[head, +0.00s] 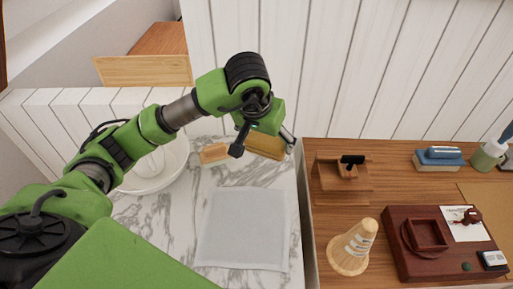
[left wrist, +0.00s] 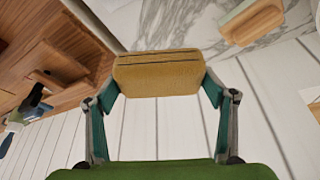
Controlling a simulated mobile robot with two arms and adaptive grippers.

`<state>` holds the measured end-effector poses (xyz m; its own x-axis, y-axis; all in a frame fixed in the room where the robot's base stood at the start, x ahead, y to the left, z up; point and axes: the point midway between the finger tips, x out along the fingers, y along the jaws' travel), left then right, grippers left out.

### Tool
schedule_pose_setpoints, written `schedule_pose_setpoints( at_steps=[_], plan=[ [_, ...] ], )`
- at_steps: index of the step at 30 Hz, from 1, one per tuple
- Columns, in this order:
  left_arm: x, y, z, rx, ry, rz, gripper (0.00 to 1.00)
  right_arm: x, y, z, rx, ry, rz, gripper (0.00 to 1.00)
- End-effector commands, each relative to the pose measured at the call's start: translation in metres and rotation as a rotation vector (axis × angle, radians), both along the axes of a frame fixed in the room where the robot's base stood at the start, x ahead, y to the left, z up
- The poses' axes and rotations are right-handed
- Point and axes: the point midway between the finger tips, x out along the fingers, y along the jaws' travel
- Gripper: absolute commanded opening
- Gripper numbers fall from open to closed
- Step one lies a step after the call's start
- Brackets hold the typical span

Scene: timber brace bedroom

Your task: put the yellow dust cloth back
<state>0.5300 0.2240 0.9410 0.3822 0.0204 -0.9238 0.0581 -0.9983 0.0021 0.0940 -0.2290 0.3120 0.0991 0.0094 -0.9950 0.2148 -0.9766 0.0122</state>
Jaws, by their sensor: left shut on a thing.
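The yellow dust cloth (head: 265,146) is a folded, block-like mustard bundle. My left gripper (head: 269,138) is shut on it, near the back right of the marble top (head: 205,178) by the white plank wall. In the left wrist view the cloth (left wrist: 158,73) sits between the two fingers of my left gripper (left wrist: 160,88), one pressed at each end. The arm hides part of the cloth in the head view. I cannot tell whether it touches the marble. My right gripper is not in view.
A grey folded towel (head: 243,228) lies on the marble. A tan block (head: 214,153) and a white bowl (head: 150,172) are to the left. The wooden desk (head: 393,190) at right holds a stand (head: 330,180), a striped cone (head: 355,248) and a dark red box (head: 410,265).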

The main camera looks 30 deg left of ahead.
Motion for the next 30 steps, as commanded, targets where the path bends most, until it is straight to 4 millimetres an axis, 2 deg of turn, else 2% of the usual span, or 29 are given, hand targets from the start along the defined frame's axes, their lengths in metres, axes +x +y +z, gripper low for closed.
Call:
schedule_pose_setpoints(
  at_steps=[3, 6, 10, 18, 24, 30],
  plan=[
    [0.017, 0.023, -0.015, -0.001, 0.006, 0.005, 0.59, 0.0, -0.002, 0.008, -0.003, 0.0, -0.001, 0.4],
    [0.026, 0.034, -0.035, -0.001, 0.005, 0.003, 0.59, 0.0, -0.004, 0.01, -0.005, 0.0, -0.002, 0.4],
    [0.035, 0.045, -0.052, -0.001, 0.002, 0.002, 0.59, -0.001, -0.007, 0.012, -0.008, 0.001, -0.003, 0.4],
    [0.046, 0.057, -0.073, -0.002, 0.004, 0.001, 0.59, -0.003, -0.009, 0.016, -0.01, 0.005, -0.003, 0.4],
    [0.045, 0.055, -0.095, -0.002, 0.001, -0.002, 0.59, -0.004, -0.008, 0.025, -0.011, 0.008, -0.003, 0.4],
    [0.046, 0.056, -0.1, 0.0, -0.002, -0.002, 0.59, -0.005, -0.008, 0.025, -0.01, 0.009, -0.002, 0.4]
  ],
)
